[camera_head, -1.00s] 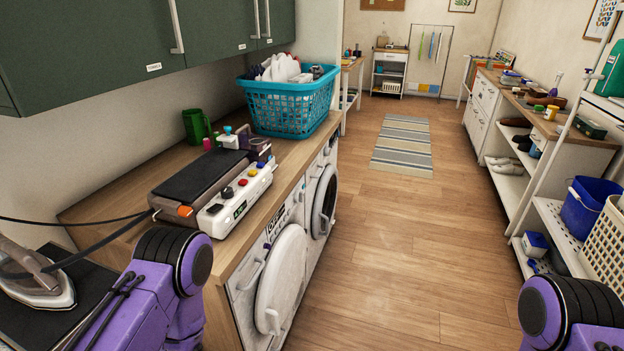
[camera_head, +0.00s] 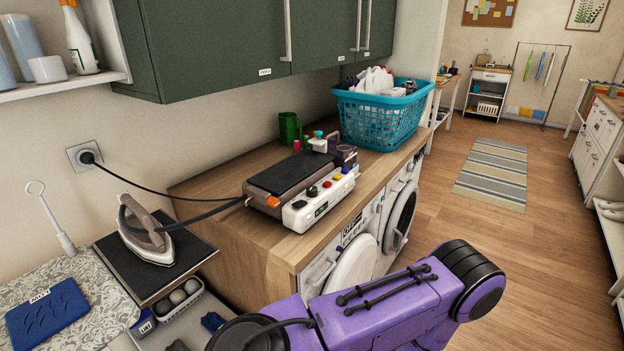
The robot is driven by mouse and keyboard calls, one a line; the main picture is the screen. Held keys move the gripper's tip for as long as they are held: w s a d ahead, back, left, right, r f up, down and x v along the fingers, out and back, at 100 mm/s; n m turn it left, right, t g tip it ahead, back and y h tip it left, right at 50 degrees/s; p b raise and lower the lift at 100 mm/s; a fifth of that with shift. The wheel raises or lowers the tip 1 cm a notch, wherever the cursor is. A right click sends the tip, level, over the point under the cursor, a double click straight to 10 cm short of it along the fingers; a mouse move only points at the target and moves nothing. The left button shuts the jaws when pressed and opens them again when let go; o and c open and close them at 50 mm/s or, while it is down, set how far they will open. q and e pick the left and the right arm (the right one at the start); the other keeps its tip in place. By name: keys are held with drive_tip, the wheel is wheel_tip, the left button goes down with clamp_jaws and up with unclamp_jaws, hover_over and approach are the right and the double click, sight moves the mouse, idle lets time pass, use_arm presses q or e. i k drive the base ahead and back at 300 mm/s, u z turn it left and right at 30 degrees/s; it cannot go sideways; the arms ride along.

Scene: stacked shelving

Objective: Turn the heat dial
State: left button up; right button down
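A flat appliance with a dark top (camera_head: 290,173) lies on the wooden counter above the washing machines. A small display sits on the panel's front. I cannot tell which control is the heat dial. A purple arm of mine crosses the bottom of the view, in front of the washing machines and apart from the appliance. Neither gripper shows.
An iron (camera_head: 143,232) stands on a dark board at left. A turquoise laundry basket (camera_head: 380,118) and green mug (camera_head: 290,128) stand behind the appliance. A black cable runs from the wall socket (camera_head: 88,156). Green cabinets hang above.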

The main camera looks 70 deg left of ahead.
sight(311, 190)
drive_tip(key=k, duration=0.35)
drive_tip(key=u, duration=0.95)
